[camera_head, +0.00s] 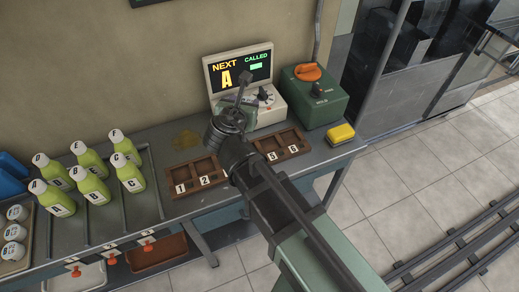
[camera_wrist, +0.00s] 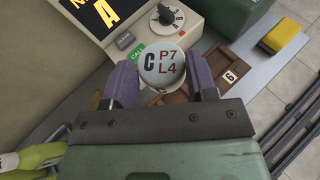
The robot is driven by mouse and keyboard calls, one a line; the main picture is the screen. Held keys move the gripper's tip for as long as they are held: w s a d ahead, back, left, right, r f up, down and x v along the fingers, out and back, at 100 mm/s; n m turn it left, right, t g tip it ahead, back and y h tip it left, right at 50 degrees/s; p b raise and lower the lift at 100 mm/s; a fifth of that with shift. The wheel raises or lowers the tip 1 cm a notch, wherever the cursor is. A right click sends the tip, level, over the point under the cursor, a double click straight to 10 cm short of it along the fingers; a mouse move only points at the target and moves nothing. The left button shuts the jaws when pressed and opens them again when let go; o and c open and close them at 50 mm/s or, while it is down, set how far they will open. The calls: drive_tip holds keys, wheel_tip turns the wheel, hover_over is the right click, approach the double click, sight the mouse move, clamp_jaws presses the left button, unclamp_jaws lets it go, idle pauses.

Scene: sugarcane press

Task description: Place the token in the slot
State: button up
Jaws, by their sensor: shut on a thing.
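In the wrist view, a round pale token (camera_wrist: 162,64) marked "C P7 L4" sits between the two purple fingers of my gripper (camera_wrist: 163,82), which is shut on it. In the head view, my gripper (camera_head: 240,88) is in front of the display machine; the token cannot be made out there. A wooden slot rack (camera_head: 197,174) on the bench shows compartments 1 and 2 left of my arm. More rack (camera_head: 284,146) shows to the right, and its label 6 is clear in the wrist view (camera_wrist: 231,76). My arm hides the rack's middle. The visible compartments look empty.
The display machine (camera_head: 239,71) reads "NEXT A" and has a dial. A green box (camera_head: 315,97) with an orange knob and a yellow block (camera_head: 341,133) stand right. Several labelled green bottles (camera_head: 91,187) and a tray of white round pieces (camera_head: 16,234) are left.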

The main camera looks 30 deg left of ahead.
wheel_tip(320, 180, down, 20)
drive_tip(key=b, duration=1.9)
drive_tip(key=shift+f, duration=0.1)
drive_tip(key=shift+r, duration=0.25)
drive_tip(key=shift+f, duration=0.15)
drive_tip(key=o, duration=0.9)
